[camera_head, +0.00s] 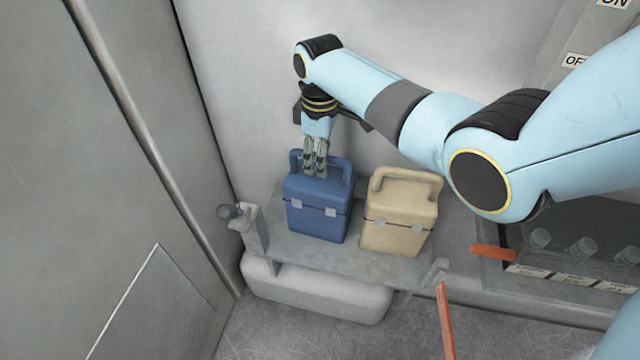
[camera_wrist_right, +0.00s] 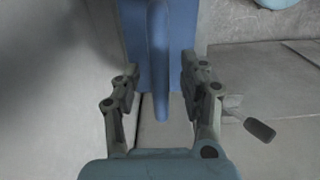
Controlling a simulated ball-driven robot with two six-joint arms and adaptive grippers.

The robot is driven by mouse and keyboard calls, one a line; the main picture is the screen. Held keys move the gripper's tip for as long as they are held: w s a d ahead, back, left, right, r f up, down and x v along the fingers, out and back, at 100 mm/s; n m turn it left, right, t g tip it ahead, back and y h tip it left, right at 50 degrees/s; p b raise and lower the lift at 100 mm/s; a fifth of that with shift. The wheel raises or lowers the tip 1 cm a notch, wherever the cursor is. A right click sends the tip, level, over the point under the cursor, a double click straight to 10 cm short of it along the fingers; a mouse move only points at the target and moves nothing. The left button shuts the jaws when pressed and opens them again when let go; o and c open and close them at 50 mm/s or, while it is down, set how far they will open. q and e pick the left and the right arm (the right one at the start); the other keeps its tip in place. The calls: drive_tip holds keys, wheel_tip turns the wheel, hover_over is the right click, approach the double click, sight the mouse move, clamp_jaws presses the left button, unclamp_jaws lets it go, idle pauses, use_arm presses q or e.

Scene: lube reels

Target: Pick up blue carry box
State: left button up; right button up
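The blue carry box (camera_head: 318,212) stands upright on a grey shelf (camera_head: 290,245), left of a beige box. My right gripper (camera_head: 316,168) is over the blue box's top, at its handle, pointing down. In the right wrist view the blue handle (camera_wrist_right: 158,60) runs between the two fingers of the gripper (camera_wrist_right: 158,90). The fingers are apart, with a visible gap on both sides of the handle, so the gripper is open around it. My left gripper is not in view.
The beige box (camera_head: 398,215) with its own handle stands close to the right of the blue box. A wall rises right behind both boxes. A dark knob (camera_head: 230,211) sits at the shelf's left end. A rack (camera_head: 580,245) with several bottle-like things is at the right.

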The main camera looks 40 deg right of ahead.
clamp_jaws()
